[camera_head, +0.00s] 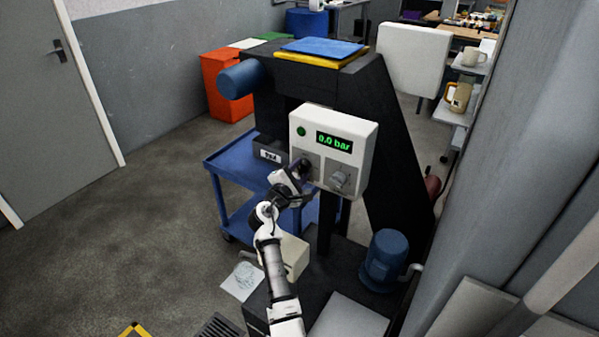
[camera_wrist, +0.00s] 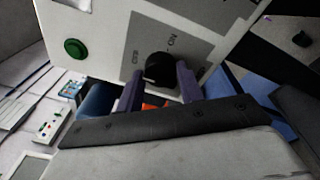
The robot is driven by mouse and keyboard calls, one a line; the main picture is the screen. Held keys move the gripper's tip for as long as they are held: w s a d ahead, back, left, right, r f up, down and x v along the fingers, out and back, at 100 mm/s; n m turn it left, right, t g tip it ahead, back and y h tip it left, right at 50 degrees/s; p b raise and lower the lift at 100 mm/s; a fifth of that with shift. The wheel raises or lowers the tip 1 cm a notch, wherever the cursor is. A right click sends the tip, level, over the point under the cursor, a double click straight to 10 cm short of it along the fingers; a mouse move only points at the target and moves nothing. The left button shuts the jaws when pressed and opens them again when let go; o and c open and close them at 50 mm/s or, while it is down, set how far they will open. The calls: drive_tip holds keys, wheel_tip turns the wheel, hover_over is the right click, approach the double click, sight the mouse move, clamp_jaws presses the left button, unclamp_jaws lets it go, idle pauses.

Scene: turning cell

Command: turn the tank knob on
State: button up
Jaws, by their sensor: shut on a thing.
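A white control box (camera_head: 355,133) carries a green display (camera_head: 334,142) that reads 0.0 bar. A black round knob (camera_wrist: 158,66) sits on a grey plate (camera_wrist: 192,35) on the box face, with an ON label beside it and a second label I cannot read. My gripper (camera_wrist: 160,80) is shut on the black knob, one purple finger on each side. In the head view my gripper (camera_head: 297,172) reaches the lower left of the box face and mostly hides this knob. The knob's pointer direction is unclear.
A grey knob or valve (camera_head: 341,181) sits just right on the same face. A green button (camera_head: 301,131) is above left; it also shows in the wrist view (camera_wrist: 75,48). A blue cart (camera_head: 228,165) with a dark bin stands behind. A blue motor (camera_head: 385,258) is at lower right.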

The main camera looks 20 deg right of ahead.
drive_tip(key=shift+f+m+b, duration=0.25)
drive_tip(key=shift+m+b, duration=0.05)
drive_tip(key=shift+b, duration=0.3)
drive_tip(key=m+b, duration=0.1)
drive_tip(key=b, duration=0.1)
drive_tip(key=m+b, duration=0.1)
drive_tip(key=b, duration=0.1)
drive_tip(key=shift+a+f+m+b, duration=0.1)
drive_tip(key=shift+f+m+b, duration=0.2)
drive_tip(key=m+h+b, duration=0.1)
drive_tip(key=m+b, duration=0.4)
drive_tip(key=b, duration=0.3)
drive_tip(key=shift+m, duration=0.3)
drive_tip(key=m+b, duration=0.5)
drive_tip(key=b, duration=0.2)
drive_tip(key=shift+w+h, duration=0.1)
drive_tip(key=shift+h, duration=0.2)
drive_tip(key=m+g+b, duration=0.1)
drive_tip(key=m+b, duration=0.4)
drive_tip(key=shift+r+h, duration=0.2)
drive_tip(key=shift+h, duration=0.2)
drive_tip(key=shift+m, duration=0.3)
drive_tip(key=shift+r, duration=0.1)
drive_tip(key=o, duration=1)
